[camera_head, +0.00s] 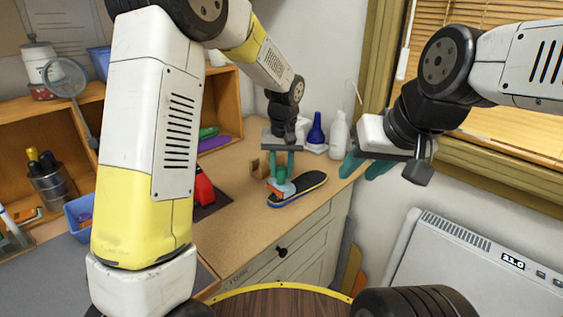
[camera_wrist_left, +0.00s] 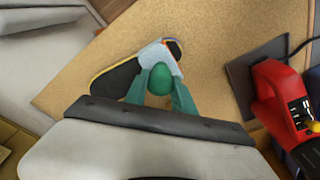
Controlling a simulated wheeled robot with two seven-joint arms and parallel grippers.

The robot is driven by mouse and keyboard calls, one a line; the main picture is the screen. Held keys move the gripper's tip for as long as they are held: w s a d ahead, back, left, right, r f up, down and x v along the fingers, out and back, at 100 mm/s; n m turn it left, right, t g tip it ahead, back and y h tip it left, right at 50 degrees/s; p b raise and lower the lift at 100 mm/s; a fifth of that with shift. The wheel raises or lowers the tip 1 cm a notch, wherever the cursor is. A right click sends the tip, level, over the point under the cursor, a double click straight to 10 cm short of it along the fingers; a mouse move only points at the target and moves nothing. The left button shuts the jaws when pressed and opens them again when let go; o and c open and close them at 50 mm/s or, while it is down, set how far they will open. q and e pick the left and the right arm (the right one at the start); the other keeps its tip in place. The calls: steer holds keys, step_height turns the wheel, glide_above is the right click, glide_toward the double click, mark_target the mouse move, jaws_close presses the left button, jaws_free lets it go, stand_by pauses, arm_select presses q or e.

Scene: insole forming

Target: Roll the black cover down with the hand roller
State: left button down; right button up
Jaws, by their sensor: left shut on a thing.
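My left gripper (camera_head: 281,176) is shut on the green handle of the hand roller (camera_head: 282,188). In the left wrist view the handle's round green end (camera_wrist_left: 161,79) sits between my teal fingers, with the roller's pale frame beyond it. The roller is over the insole with the black cover (camera_head: 309,182), apparently touching it; exact contact is hidden. In the left wrist view the black cover (camera_wrist_left: 117,80) shows on both sides of the roller, with a yellow and blue edge. My right gripper (camera_head: 363,168) is open and empty, in the air to the right of the insole.
The insole lies on the wooden worktop (camera_head: 240,229) near its front edge. A red tool (camera_wrist_left: 277,90) on a dark mat is to the left in the head view. A blue bottle (camera_head: 316,128) and white bottle (camera_head: 338,134) stand behind. A white heater (camera_head: 470,265) is at the right.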

arm_select(q)
steer(key=shift+f, duration=0.85)
stand_by(1.5)
